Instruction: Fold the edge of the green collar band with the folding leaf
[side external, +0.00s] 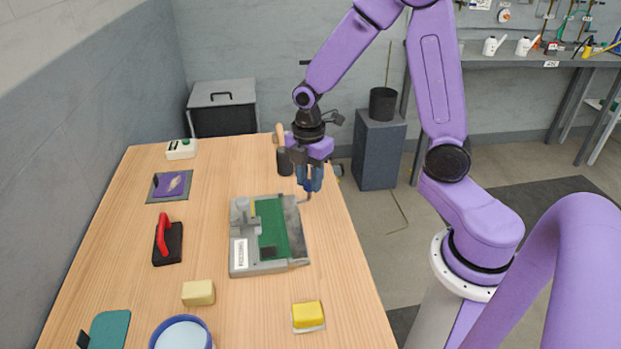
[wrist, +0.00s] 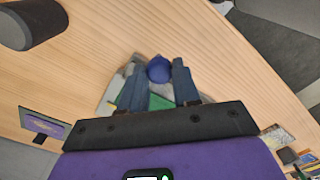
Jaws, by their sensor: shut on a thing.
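The grey press fixture (side external: 240,258) sits mid-table. The green collar band (side external: 272,228) lies flat in it; part of it shows green between my fingers in the wrist view (wrist: 160,103). A grey strip (side external: 295,228) runs along the band's right side and looks like the folding leaf. My gripper (side external: 309,184) is at the fixture's far right corner, fingers pointing down. It is shut on a round blue knob (wrist: 159,69), with a finger on each side. A thin bent metal rod (side external: 307,199) shows just below the fingers; its join to the leaf is unclear.
A dark cylinder (side external: 285,162) stands close left of my gripper. A red-handled black block (side external: 172,245) and a purple pad (side external: 166,187) lie left. A beige block (side external: 198,293), yellow sponge (side external: 307,314) and blue bowl (side external: 163,331) are nearer. The table's right edge is close.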

